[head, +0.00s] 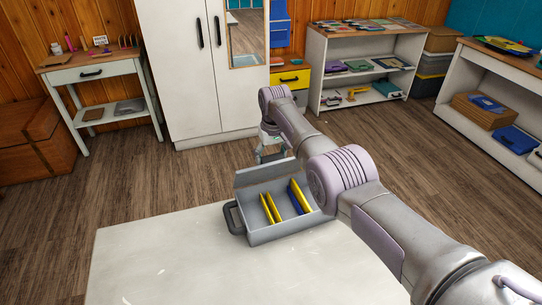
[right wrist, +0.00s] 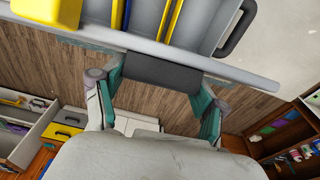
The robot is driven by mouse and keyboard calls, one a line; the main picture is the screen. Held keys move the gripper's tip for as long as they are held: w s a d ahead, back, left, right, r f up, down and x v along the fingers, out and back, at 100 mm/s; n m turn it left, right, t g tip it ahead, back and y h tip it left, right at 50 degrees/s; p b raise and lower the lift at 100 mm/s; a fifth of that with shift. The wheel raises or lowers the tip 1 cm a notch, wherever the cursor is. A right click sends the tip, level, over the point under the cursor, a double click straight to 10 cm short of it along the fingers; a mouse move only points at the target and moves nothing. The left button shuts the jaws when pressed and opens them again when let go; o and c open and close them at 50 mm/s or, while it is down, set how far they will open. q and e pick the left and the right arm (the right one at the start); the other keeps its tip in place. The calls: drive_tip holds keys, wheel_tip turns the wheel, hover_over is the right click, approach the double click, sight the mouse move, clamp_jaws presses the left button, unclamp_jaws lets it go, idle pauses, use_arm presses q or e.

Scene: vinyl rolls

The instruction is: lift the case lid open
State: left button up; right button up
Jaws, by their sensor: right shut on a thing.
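The grey case (head: 285,233) stands on the white table, with its dark side handle (head: 233,217) at the left. Its lid (head: 250,182) is raised at the far side, and the inside shows. Yellow and blue dividers (head: 268,208) stand inside. My right gripper (head: 270,152) is at the lid's upper far edge, partly hidden behind my arm. In the right wrist view, my right gripper's fingers (right wrist: 160,88) are shut on a dark grey piece (right wrist: 162,72) at the lid's edge (right wrist: 255,80). My left gripper is in neither view.
The white table (head: 170,260) is bare to the left of the case. Wooden floor lies beyond it. A white cabinet (head: 185,70), a small side table (head: 95,75) and low shelves (head: 365,60) stand at the back. My right arm covers the table's right side.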

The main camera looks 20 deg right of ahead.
drive_tip(key=shift+w, duration=0.1)
idle(0.7)
drive_tip(key=o, duration=1.7)
wheel_tip(320, 180, up, 12)
drive_tip(key=s, duration=0.1)
drive_tip(key=shift+s, duration=0.35)
